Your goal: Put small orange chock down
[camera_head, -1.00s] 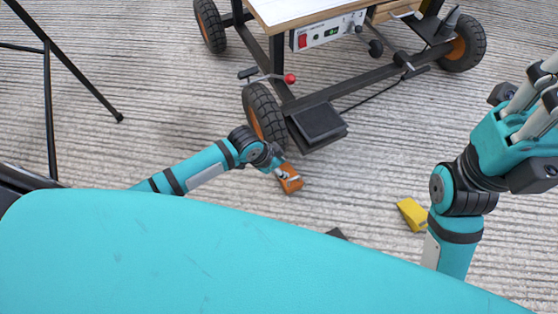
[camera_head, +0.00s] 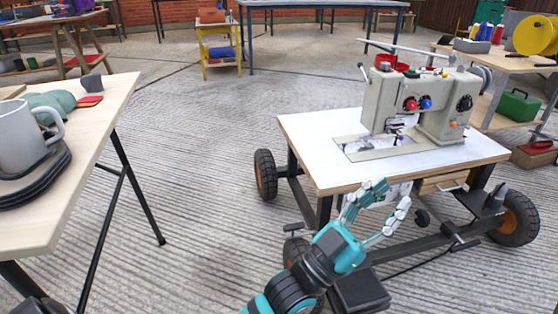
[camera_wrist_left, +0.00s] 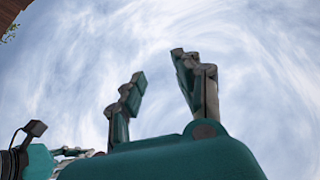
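My left gripper (camera_head: 395,194) is in the lower middle of the head view, raised in front of the sewing table's near edge. Its fingers stand apart with nothing between them. In the left wrist view its fingers (camera_wrist_left: 160,66) point up at the sky, also apart and empty. The small orange chock is not in sight in either view now. The cart's near left wheel (camera_head: 297,250) is largely hidden behind my left arm. In the left wrist view, a teal part with finger-like links (camera_wrist_left: 62,152) at the lower left may be my right gripper; its opening is unclear.
A wheeled cart-table (camera_head: 310,140) carries a sewing machine (camera_head: 440,105). A wooden table (camera_head: 75,135) with a grey mug (camera_head: 20,140) stands at the left. The ribbed floor (camera_head: 200,150) between them is clear. A dark pedal box (camera_head: 360,290) lies below my gripper.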

